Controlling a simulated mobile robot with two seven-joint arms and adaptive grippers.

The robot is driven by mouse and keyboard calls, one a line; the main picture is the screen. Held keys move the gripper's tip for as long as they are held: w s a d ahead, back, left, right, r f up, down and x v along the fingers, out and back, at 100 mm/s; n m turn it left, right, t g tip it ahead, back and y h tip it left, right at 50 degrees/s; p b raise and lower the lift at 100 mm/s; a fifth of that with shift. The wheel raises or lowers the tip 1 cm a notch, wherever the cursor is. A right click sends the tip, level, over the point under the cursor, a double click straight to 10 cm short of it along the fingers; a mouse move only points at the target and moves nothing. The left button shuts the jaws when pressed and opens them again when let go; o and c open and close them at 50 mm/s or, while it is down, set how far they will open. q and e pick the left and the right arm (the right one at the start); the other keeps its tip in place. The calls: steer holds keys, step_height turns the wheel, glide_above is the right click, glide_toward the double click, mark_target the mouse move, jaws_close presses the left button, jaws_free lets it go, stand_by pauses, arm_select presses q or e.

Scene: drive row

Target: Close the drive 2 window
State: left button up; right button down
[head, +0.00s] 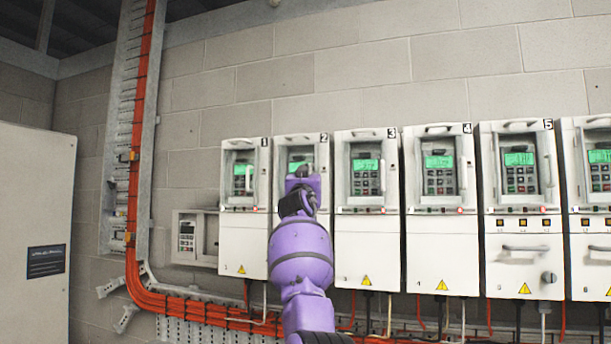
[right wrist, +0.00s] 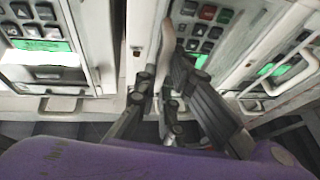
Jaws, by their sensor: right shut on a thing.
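Drive 2 (head: 296,144) is a white wall unit with a green display and a handle at its top, second from the left in the row. My right gripper (head: 303,173) is in front of its keypad and hides much of its front. In the right wrist view, the gripper (right wrist: 160,88) is shut on a narrow pale part of the drive 2 window (right wrist: 168,38), beside a keypad with a green display. The arm hides most of this window, and I cannot tell how far it stands open. My left gripper is not in view.
Drive 1 (head: 240,146) is close on the left and drive 3 (head: 366,143) close on the right, both with top handles. A grey cabinet (head: 35,220) stands at far left. Orange cables (head: 135,210) run down the wall and below the drives.

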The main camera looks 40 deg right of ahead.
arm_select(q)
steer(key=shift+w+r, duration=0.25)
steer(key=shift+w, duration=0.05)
arm_select(e)
steer(key=shift+s+d+r, duration=0.35)
steer(key=shift+d+r, duration=0.05)
steer(key=shift+d, duration=0.15)
steer(key=c, duration=2.1)
jaws_free()
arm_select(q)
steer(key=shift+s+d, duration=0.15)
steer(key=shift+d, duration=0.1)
arm_select(e)
steer(key=shift+f+v, duration=0.15)
steer(key=shift+v, duration=2.75)
steer(key=shift+f+v, duration=0.2)
steer(key=shift+v, duration=2.75)
steer(key=shift+w, duration=0.25)
